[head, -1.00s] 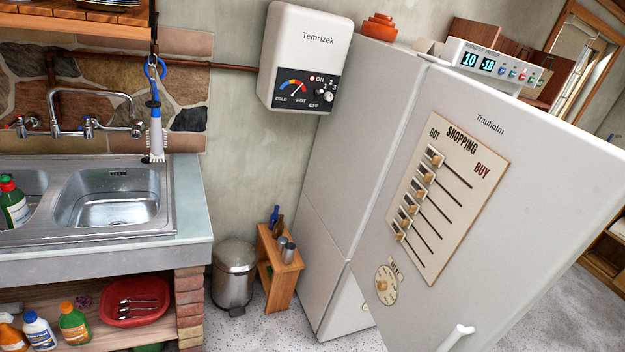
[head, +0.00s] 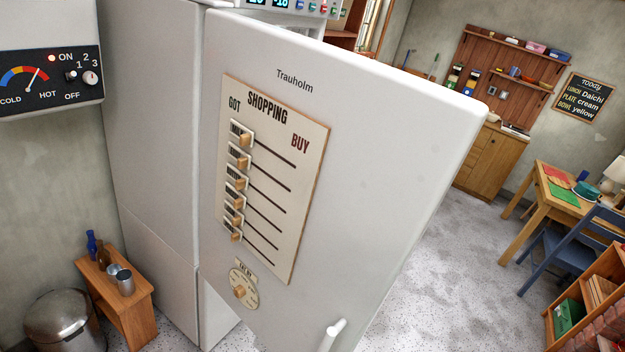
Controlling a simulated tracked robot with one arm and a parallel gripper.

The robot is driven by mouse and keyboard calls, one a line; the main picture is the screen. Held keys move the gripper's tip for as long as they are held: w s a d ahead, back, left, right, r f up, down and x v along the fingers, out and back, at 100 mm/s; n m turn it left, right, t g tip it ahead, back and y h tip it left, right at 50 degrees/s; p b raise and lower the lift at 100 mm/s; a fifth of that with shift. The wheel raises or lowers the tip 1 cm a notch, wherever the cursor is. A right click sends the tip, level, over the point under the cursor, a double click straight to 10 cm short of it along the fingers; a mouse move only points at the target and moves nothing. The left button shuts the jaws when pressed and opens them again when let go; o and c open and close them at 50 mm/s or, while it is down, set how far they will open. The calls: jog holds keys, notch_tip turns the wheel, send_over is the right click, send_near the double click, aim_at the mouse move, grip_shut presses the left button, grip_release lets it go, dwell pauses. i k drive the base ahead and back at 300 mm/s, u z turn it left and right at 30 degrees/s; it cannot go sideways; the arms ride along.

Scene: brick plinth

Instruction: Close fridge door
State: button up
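The white fridge door (head: 360,160) stands open and fills the middle of the head view. It swings out toward me and to the right, with its outer face toward me. It carries the name Trauholm, a shopping board (head: 268,180) with sliders, and a small dial (head: 242,289). The white door handle (head: 333,334) shows at the bottom edge, partly cut off. The fridge body (head: 150,150) stands to the left of the door. The inside of the fridge is hidden behind the door. My gripper is not in view.
A small wooden stand (head: 122,300) with bottles and cups and a metal bin (head: 65,320) stand left of the fridge. Right of the door is open speckled floor (head: 440,270). Farther right are a table (head: 545,195), a blue chair (head: 575,245) and a wooden shelf (head: 590,300).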

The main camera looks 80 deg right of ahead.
aim_at(354, 155)
jog(key=z, duration=1.5)
jog(key=k, duration=0.55)
jog(key=z, duration=0.1)
jog(key=i, duration=0.55)
jog(key=u, duration=0.3)
jog(key=k, duration=0.45)
jog(key=z, duration=0.3)
jog(key=i, duration=0.25)
jog(key=z, duration=0.05)
